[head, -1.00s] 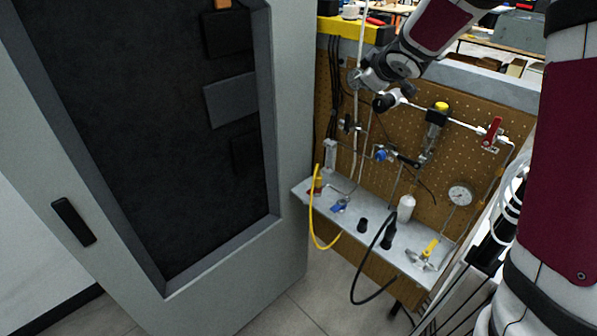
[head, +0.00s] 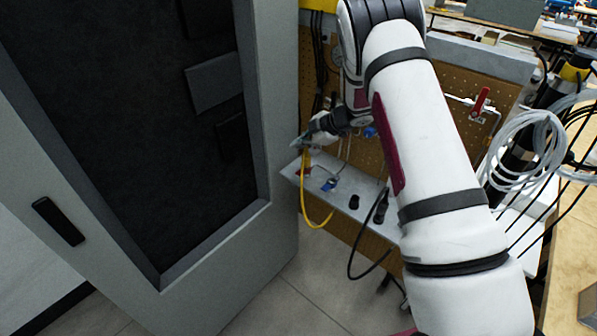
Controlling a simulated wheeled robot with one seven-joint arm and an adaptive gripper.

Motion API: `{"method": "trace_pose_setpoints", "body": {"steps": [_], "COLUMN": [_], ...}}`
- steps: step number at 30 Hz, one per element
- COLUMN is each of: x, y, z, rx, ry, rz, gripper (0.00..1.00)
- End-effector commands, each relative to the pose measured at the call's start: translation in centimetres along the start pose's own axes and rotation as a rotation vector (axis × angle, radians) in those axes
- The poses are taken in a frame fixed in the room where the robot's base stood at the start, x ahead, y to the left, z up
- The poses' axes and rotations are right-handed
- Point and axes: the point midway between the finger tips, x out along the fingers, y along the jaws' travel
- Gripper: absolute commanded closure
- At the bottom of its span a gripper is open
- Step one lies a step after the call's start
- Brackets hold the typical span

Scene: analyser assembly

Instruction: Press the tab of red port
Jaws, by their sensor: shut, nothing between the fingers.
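A small red port (head: 303,171) sits at the left end of the grey shelf (head: 348,203), in the head view. A yellow hose (head: 308,207) runs at it and hangs down over the shelf's front edge. My gripper (head: 298,144) is shut and empty, its tips pointing left, a little above the red port in the picture. I cannot tell whether the tips touch anything. The port's tab is too small to make out, and the gripper and hose cover part of that area.
A blue fitting (head: 330,184) and black caps (head: 354,202) stand on the shelf to the right. A black hose (head: 355,262) loops off its front. The large grey cabinet (head: 272,120) stands close on the left. My arm hides much of the pegboard (head: 318,65).

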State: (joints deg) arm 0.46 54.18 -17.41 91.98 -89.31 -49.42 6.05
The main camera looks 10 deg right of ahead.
Motion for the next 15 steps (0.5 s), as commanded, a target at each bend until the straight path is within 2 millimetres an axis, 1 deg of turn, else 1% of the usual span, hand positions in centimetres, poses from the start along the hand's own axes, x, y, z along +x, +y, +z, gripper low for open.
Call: {"method": "trace_pose_setpoints", "body": {"steps": [3,11,15], "x": [0.15,0.16,0.53], "y": [-0.27,-0.25,-0.5], "z": [0.07,0.06,0.33], "rx": [-0.003,-0.002,-0.001], "ry": [0.004,0.004,0.004], "rz": [-0.008,-0.007,-0.007], "gripper": [1.0,1.0,1.0]}}
